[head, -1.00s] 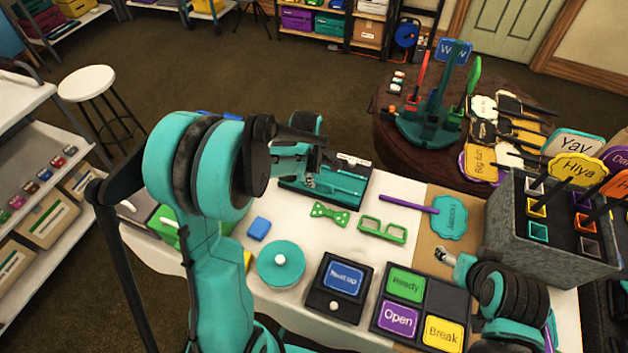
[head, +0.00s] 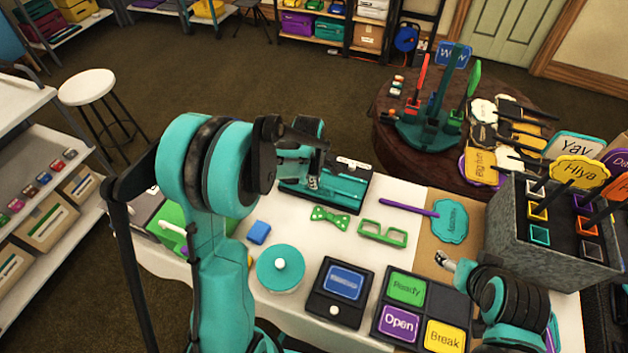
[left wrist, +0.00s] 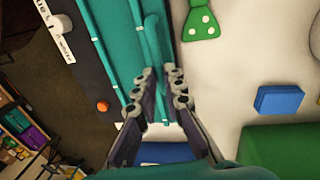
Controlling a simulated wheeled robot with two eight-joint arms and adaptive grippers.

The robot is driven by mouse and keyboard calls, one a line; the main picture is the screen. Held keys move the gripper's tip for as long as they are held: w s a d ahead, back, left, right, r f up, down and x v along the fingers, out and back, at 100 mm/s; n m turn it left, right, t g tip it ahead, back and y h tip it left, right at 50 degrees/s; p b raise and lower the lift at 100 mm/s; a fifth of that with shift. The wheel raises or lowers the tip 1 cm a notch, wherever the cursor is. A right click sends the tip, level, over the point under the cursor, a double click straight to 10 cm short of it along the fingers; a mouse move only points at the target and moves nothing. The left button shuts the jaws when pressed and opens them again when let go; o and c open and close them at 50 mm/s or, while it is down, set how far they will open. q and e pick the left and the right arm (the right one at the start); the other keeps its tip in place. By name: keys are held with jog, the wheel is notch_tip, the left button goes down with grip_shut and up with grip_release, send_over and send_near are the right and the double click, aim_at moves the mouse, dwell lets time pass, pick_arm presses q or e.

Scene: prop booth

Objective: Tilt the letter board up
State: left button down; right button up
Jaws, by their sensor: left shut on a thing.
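The letter board (head: 345,188) is a teal panel with raised rails on a dark base at the back of the white table. It also shows in the left wrist view (left wrist: 115,45), with a white label and an orange knob along its side. My left gripper (head: 314,176) is at the board's left end. In the left wrist view my left gripper (left wrist: 162,80) has its fingertips on both sides of a teal edge strip and is shut on it. The arm hides part of the board's left side. My right gripper (head: 443,260) is above the cardboard at the right, away from the board; its jaws are too small to read.
A sign tray (head: 425,306) and a grey sign box (head: 545,235) stand at the right. A round table (head: 392,130) is behind.

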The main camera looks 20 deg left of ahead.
pick_arm(q)
jog(key=shift+w+r+g+p, duration=0.55)
jog(key=shift+w+r+g, duration=0.15)
jog(key=shift+r, duration=0.1)
jog(key=shift+w+r+p, duration=0.3)
jog(key=shift+w+r, duration=0.1)
jog(key=shift+r, duration=0.1)
jog(key=shift+w+r+p, duration=0.25)
jog(key=shift+w+r, duration=0.1)
jog(key=shift+w, duration=0.2)
jog(key=shift+w+r+p, duration=0.2)
jog(key=shift+w+r, duration=0.15)
jog(key=shift+w, duration=0.2)
jog(key=c, duration=1.6)
grip_release()
jog(key=shift+w+f, duration=0.3)
jog(key=shift+w, duration=0.15)
jog(key=shift+s, duration=0.2)
